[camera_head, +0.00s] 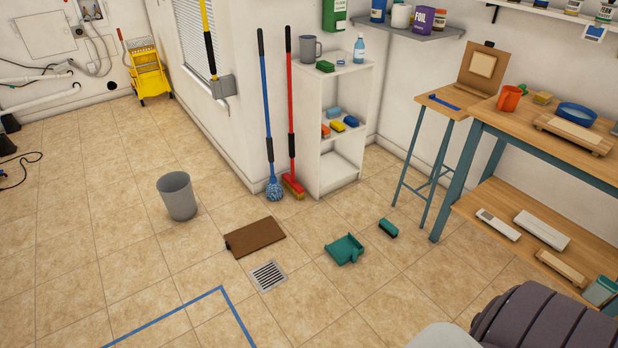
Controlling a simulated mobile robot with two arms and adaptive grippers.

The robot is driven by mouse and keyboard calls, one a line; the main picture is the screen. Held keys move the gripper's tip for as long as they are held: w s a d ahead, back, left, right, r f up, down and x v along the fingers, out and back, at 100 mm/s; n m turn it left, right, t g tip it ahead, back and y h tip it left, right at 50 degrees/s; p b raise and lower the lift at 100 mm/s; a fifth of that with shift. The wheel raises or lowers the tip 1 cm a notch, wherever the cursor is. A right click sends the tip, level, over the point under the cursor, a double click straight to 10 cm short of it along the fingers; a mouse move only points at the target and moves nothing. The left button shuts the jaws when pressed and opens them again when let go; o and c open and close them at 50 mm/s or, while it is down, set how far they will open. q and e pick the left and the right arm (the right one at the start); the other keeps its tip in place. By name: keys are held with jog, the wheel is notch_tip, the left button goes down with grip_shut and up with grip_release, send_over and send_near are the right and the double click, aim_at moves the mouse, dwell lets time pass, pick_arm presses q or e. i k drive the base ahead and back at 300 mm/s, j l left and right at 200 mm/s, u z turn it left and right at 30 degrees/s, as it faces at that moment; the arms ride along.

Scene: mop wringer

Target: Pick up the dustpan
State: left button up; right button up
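The dustpan (345,249) is teal-green and lies flat on the tiled floor, right of the floor drain. A small green brush (388,228) lies on the floor just to its right and farther back, apart from it. At the bottom right, a grey and dark ribbed shape, which may be part of my own body, comes into view, apart from the dustpan. Neither of my grippers shows in this view.
A metal floor drain (268,275) and a brown board (254,237) lie left of the dustpan. A grey bin (177,196) stands farther left. A white shelf (316,158) stands behind, and a wooden workbench (558,144) stands right. Floor around the dustpan is mostly clear.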

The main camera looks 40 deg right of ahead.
aim_at(346, 248)
jog(key=i+z, duration=0.25)
jog(key=i, duration=0.4)
jog(key=i+j+z, duration=0.2)
jog(key=i, duration=0.45)
jog(key=i+j, duration=0.05)
